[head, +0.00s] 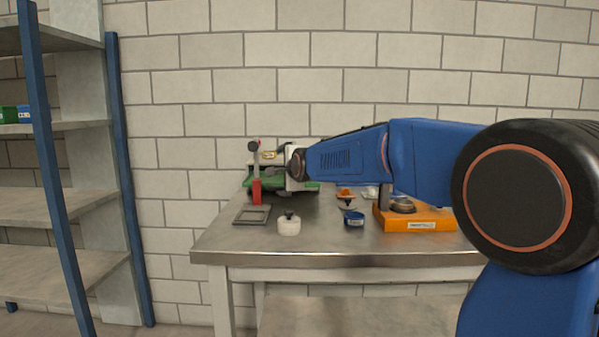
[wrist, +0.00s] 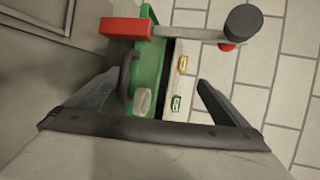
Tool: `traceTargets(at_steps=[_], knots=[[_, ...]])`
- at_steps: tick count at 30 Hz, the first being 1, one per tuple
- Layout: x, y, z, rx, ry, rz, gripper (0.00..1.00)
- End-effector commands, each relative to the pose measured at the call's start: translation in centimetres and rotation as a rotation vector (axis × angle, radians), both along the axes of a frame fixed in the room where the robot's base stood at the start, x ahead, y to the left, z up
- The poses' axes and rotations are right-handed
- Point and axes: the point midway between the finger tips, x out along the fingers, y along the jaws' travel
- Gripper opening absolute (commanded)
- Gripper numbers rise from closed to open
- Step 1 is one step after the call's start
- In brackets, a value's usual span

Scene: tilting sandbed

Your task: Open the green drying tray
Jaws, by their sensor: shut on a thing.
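The green drying tray (wrist: 150,55) is a green part low on the white apparatus, and its green edge shows in the head view (head: 312,187). A dark bow-shaped handle (wrist: 127,75) stands on the green side, close to the left fingertip. My gripper (wrist: 160,85) is at this side, its fingers either side of the frame's middle, and it is shut on what I take to be the handle. The exact contact is hard to see. In the head view my arm hides much of the apparatus.
A red grip (head: 256,191) on a grey stem with a dark knob stands at the apparatus. A grey frame (head: 252,214), a white pot (head: 289,225), a blue container (head: 354,218) and an orange tray (head: 415,218) lie on the metal table. Shelves stand at left.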

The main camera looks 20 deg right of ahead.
Motion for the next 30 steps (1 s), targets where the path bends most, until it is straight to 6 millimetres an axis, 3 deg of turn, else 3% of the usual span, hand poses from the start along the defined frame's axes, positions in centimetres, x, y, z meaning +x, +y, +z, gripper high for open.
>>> traceTargets(at_steps=[1,10,11,12,13,30], knots=[[-0.5,-0.1,1.5,0.001,-0.023,-0.001,0.82],[-2.2,-0.3,1.8,0.001,-0.022,0.0,0.81],[-2.3,-0.3,1.8,0.001,-0.022,0.0,0.65],[-2.5,-0.3,1.7,0.001,-0.02,0.0,0.36],[-2.7,-0.3,1.6,0.0,-0.018,-0.001,0.31],[-5.7,-0.5,1.6,0.0,-0.007,0.0,0.31]])
